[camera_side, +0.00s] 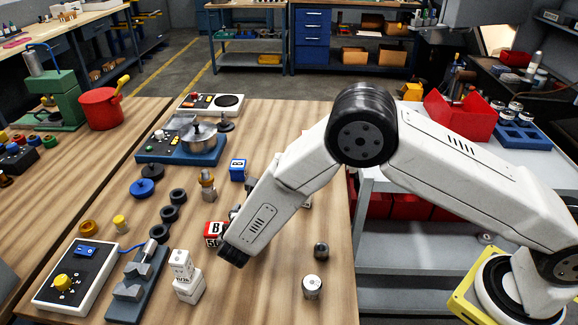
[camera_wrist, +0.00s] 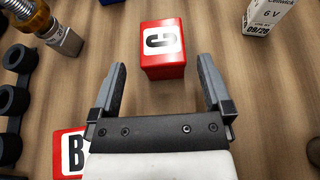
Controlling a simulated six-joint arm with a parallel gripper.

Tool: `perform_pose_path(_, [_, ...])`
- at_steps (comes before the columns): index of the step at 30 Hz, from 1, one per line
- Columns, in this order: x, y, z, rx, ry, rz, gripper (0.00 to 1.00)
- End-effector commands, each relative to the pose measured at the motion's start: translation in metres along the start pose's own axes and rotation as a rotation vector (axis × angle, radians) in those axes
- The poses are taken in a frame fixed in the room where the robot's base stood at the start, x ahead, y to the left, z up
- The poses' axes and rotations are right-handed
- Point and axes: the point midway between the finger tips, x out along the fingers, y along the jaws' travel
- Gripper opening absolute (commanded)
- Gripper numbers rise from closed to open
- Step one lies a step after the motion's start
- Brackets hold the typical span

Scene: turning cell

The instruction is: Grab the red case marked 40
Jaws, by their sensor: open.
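In the wrist view a red case (camera_wrist: 162,68) with a white label and a black letter that looks like C lies just ahead of my gripper (camera_wrist: 161,70). My gripper is open, with one finger on each side of the near part of this case and nothing held. A second red case (camera_wrist: 70,136) marked B is partly in view at the lower left, outside the left finger. In the side view a red case marked B and 50 (camera_side: 213,232) stands beside my wrist. I can read no 40 on any case; the C case is hidden in the side view.
Black rings (camera_wrist: 12,100) lie left of my gripper. A white box (camera_wrist: 267,14) is at the upper right of the wrist view. A control box (camera_side: 75,278), white boxes (camera_side: 187,285) and a blue case (camera_side: 238,170) stand on the wooden table. The table's right edge drops beside a grey cart.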

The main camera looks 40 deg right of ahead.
Motion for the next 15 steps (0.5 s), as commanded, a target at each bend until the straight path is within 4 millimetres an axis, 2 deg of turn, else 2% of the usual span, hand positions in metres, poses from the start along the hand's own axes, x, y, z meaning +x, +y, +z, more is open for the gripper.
perform_pose_path(15, [0.047,-0.003,0.000,0.000,0.002,-0.002,1.00])
